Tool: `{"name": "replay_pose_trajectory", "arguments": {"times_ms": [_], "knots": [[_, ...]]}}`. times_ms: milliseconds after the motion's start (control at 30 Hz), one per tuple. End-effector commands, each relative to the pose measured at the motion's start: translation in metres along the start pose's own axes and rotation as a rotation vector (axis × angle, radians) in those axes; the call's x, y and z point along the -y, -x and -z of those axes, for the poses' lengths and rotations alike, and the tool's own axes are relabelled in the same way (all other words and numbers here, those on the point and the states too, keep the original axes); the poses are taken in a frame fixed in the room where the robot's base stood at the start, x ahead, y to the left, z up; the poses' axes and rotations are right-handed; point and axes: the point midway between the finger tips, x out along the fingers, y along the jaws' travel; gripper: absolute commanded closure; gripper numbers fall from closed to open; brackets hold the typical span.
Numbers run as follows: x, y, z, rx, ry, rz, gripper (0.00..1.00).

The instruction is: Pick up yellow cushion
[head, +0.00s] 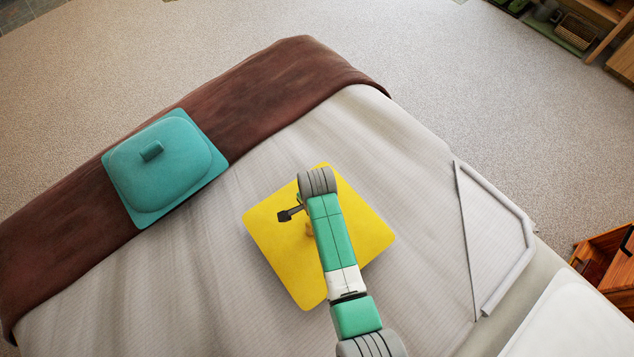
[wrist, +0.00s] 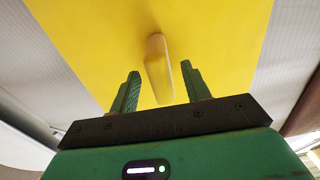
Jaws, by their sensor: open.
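The yellow cushion (head: 275,228) lies flat on the bed, with a small tan upright tab (head: 309,229) near its middle. It fills much of the wrist view (wrist: 90,35), where the tab (wrist: 158,65) stands out toward the camera. My gripper (wrist: 160,72) is open over the cushion. Its two green fingers show to the left and right of the tab, with a gap on each side. How deep the tab sits between the fingers is hard to tell. In the head view, my arm covers part of the cushion and most of the gripper.
A teal cushion (head: 190,155) with its own tab lies on the brown blanket (head: 290,75) across the bed. A light grey rail (head: 508,275) stands at the bed's right side. The pale bed cover (head: 400,165) is bare around the yellow cushion.

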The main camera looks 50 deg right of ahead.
Motion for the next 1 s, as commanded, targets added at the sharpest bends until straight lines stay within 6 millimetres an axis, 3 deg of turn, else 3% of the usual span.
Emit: {"name": "replay_pose_trajectory", "arguments": {"times_ms": [100,300,367,767,1000], "knots": [[0.000,0.001,0.000,0.000,0.000,0.001,0.53],[0.000,0.001,0.000,0.000,0.001,0.001,0.92],[0.000,0.001,0.000,0.000,0.001,0.001,1.00],[0.001,0.003,0.000,-0.001,0.001,0.002,1.00],[0.001,0.021,0.000,-0.001,0.001,0.002,1.00]]}}
